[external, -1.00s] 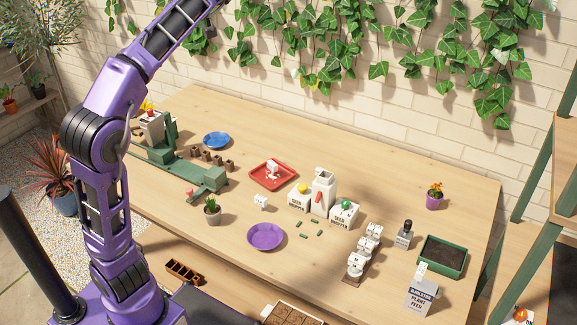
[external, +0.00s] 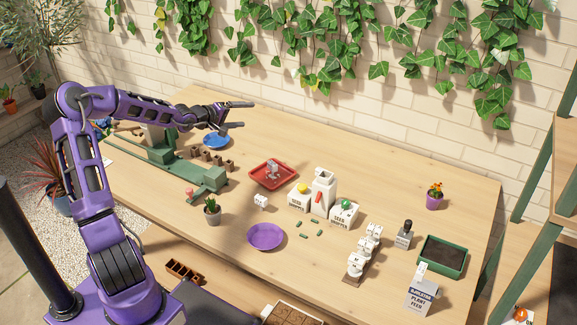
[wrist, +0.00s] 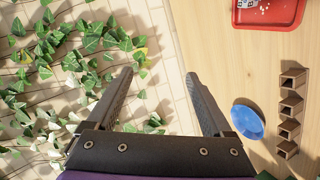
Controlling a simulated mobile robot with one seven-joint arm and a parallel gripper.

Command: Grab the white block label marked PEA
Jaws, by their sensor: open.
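Small white block labels show in several places, and their writing is too small to read, so I cannot tell which is marked PEA. One white block (external: 273,169) stands on the red tray (external: 287,177). Another white block (external: 261,201) lies on the table left of the seed boxes. Several more white blocks (external: 356,264) stand in a row on a brown rack at the right. My gripper (external: 247,114) is open and empty, high above the back left of the table. In the wrist view, the red tray (wrist: 270,15) is cut off at the top right with white pieces on it.
A blue plate (external: 216,141) and small brown pots (external: 206,156) sit below my gripper. A purple plate (external: 265,237), a potted cactus (external: 212,208), a white bottle (external: 323,192) and seed boxes (external: 299,201) stand around the middle. The brick wall is behind.

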